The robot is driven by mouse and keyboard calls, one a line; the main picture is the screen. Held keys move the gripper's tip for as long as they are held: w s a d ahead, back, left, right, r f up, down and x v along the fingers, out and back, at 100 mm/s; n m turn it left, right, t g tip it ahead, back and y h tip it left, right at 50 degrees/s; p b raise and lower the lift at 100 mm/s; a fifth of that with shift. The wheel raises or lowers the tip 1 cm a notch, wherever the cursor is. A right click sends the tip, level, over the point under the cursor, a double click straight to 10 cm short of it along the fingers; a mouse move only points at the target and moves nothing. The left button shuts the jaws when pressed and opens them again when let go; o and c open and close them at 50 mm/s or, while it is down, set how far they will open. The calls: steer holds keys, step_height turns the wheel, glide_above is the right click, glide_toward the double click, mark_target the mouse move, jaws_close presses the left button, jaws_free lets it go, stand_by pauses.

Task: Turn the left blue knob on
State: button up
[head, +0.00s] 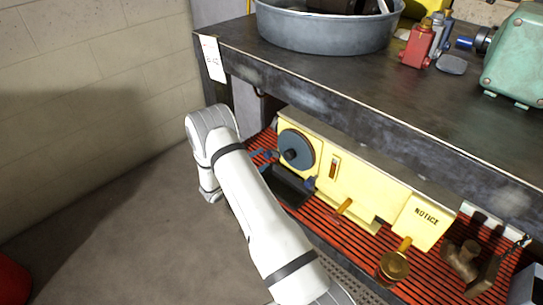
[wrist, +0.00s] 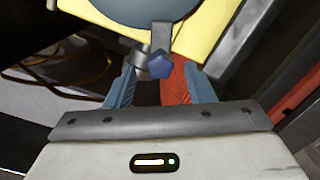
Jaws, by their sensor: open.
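The yellow machine (head: 352,180) sits on the red slatted lower shelf, with a large blue-grey disc (head: 297,150) on its left part. In the wrist view a blue star-shaped knob (wrist: 160,64) shows on a grey stem just below the disc (wrist: 146,8). My gripper (wrist: 159,74) is open, with one blue finger on each side of the knob; I cannot tell if either touches it. In the head view small blue parts show left of the disc, too small to tell knob from fingers. Another blue knob (head: 310,183) shows lower right of the disc.
The dark workbench top (head: 330,75) overhangs the shelf and bears a round metal pan (head: 325,32), a red part (head: 417,46) and a green motor (head: 515,60). A brass fitting (head: 393,267) is at the shelf's front right. Bare floor is at left.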

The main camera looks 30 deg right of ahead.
mark_target(265, 157)
steer(key=shift+b+x, duration=0.5)
steer(key=shift+x, duration=2.2)
steer(key=shift+c, duration=0.6)
steer(key=c, duration=0.9)
steer(key=shift+n, duration=1)
steer(key=o, duration=1)
steer(key=shift+a, duration=0.1)
